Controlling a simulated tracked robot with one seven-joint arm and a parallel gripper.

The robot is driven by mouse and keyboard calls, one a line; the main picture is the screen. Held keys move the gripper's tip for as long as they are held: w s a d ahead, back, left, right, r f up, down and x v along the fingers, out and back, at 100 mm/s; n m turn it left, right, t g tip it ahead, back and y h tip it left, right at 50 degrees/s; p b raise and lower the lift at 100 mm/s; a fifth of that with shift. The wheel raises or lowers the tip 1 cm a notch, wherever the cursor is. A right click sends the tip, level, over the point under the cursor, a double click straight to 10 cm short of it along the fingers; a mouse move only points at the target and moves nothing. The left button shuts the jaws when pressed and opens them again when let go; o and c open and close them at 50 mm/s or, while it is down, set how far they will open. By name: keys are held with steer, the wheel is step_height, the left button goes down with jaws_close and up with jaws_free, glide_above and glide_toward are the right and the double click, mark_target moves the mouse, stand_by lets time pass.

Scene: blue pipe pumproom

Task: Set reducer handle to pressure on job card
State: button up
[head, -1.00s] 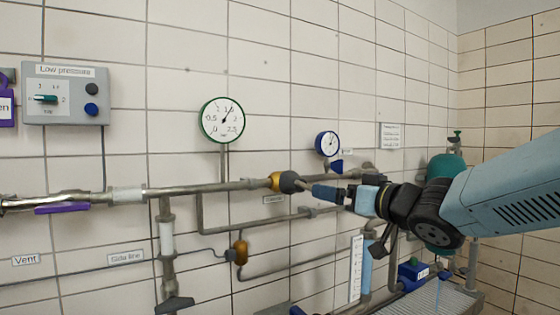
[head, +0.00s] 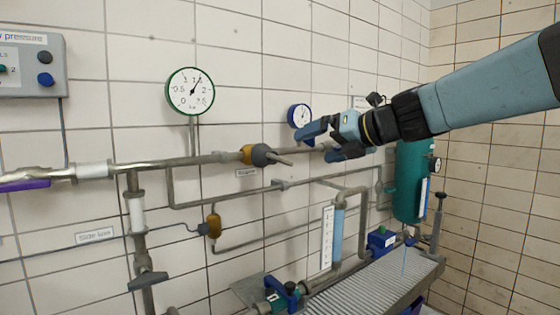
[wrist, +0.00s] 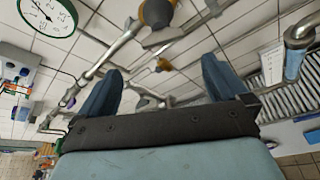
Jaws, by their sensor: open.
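The reducer has a brass body (head: 248,154) and a dark round knob (head: 262,155) with a grey bar handle (head: 282,161) pointing right and slightly down. It sits on the grey wall pipe. The brass part also shows at the top of the wrist view (wrist: 157,12). My gripper (head: 314,145) is open and empty, right of the handle and apart from it. Its two blue fingers show wide apart in the wrist view (wrist: 160,88). A green-rimmed gauge (head: 190,92) has its needle pointing up and right. A white wall card (head: 360,102) is mostly hidden behind my arm; its text is unreadable.
A small blue-rimmed gauge (head: 300,116) is just behind my gripper. A grey control box (head: 30,66) is at upper left. Pipes, a brass fitting (head: 214,226), a teal tank (head: 412,180) and a grated bench (head: 375,285) lie below and right.

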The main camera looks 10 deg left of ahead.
mark_target(279, 159)
steer(key=shift+n, duration=0.7)
steer(key=x, duration=1.3)
steer(key=shift+w+a+f, duration=0.1)
steer(key=shift+w+f, duration=0.1)
steer(key=shift+w, duration=0.05)
